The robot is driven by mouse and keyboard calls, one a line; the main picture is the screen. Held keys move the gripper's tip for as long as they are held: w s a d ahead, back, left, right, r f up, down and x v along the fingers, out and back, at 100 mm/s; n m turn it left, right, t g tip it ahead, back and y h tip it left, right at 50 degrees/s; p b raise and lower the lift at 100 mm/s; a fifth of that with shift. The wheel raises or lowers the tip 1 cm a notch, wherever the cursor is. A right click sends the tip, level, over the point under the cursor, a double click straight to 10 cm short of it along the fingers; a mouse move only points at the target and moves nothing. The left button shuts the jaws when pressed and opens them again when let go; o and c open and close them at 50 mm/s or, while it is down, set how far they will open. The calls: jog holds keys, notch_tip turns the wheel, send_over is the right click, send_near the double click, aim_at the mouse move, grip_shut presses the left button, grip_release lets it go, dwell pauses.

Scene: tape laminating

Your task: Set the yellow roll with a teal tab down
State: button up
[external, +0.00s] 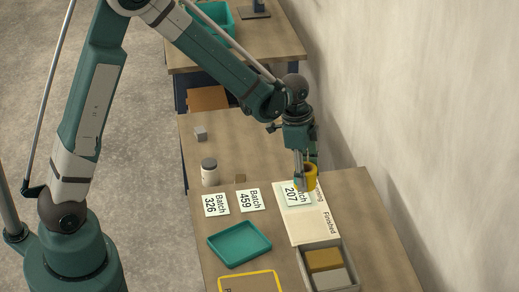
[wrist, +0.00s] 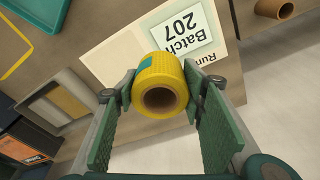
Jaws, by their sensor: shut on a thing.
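The yellow roll (wrist: 160,84) with a brown core is held between the two fingers of my gripper (wrist: 158,94) in the wrist view. A bit of teal shows at its upper left edge, next to the left finger. In the external view the yellow roll (external: 310,177) is at my gripper (external: 304,182), over or beside the Batch 207 card (external: 292,197). The card lies on a cream sheet (external: 305,226) marked "Finished". I cannot tell whether the roll touches the surface. My gripper partly hides the roll in the external view.
Cards Batch 459 (external: 250,200) and Batch 326 (external: 216,204) lie to the left. A brown tube (wrist: 275,8) shows in the wrist view. The wall is at the right.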

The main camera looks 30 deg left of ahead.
jog(key=shift+n, duration=0.8)
jog(key=w+a+f, duration=0.1)
jog(key=w+a, duration=0.1)
jog(key=w, duration=0.1)
jog(key=w+a+f, duration=0.1)
jog(key=w+a, duration=0.2)
jog(key=w, duration=0.1)
jog(key=w+a+f, duration=0.1)
jog(key=w+a, duration=0.2)
jog(key=shift+w+a+f+b, duration=0.25)
jog(key=shift+w+f+b, duration=0.05)
jog(key=shift+w+b, duration=0.1)
jog(key=w+a+f+n, duration=0.1)
jog(key=w+a+f, duration=0.3)
jog(key=a, duration=0.8)
jog(key=w+a+f+n+b, duration=0.1)
jog(key=w+a+f, duration=0.3)
jog(key=w+a, duration=0.5)
jog(key=w+a+f+n+b, duration=0.1)
jog(key=w+a+f, duration=0.4)
jog(key=a, duration=1)
jog(key=shift+w+a+n+t+y, duration=0.3)
jog(key=shift+w+n+t, duration=0.1)
jog(key=shift+w+n, duration=0.3)
jog(key=shift+d+f+b, duration=0.1)
jog(key=shift+f+b, duration=0.65)
jog(key=shift+f, duration=2.3)
jog(key=shift+f, duration=0.1)
jog(key=shift+f+b, duration=0.4)
jog(key=shift+f, duration=1.4)
